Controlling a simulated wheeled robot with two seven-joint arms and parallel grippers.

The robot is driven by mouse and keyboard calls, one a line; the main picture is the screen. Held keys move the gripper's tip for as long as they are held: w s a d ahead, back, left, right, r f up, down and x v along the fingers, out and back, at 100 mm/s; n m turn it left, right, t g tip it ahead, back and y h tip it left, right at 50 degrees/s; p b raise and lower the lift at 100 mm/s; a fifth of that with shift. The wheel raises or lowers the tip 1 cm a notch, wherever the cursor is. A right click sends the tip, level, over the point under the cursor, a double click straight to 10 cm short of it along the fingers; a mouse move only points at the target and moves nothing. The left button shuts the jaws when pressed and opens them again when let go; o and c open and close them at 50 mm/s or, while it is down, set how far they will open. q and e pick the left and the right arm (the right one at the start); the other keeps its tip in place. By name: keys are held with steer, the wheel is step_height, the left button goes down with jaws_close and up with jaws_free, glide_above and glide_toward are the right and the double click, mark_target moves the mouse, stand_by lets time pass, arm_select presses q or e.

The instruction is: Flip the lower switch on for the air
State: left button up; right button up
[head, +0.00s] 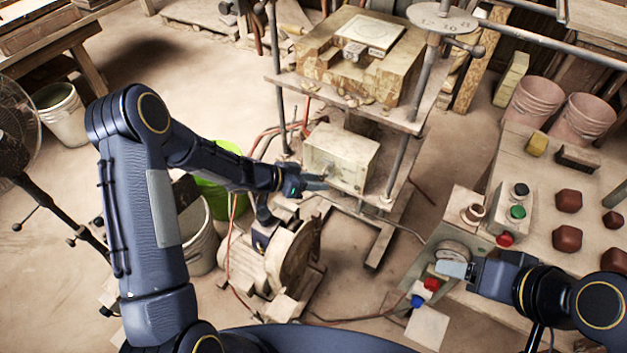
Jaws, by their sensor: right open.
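A cream switch box (341,156) sits on the lower shelf of the press frame. Small fittings show on its front, but I cannot make out a lower switch or its position. My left gripper (318,184) is at the box's lower left front, its fingertips close to the face; whether they touch it, and whether they are apart, is too small to tell. My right gripper (452,268) is open, in front of the bench at right, near a round gauge (453,250), a red knob (431,284) and a blue knob (417,301).
The press frame (400,118) has posts and a shelf above the box. A motor (262,262) and hoses lie below my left forearm. The bench (545,215) holds a button box (513,208) and several reddish-brown blocks. A fan (14,130) stands far left.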

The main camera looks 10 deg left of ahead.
arm_select(q)
steer(key=v, duration=0.8)
steer(key=shift+d, duration=0.1)
stand_by(0.4)
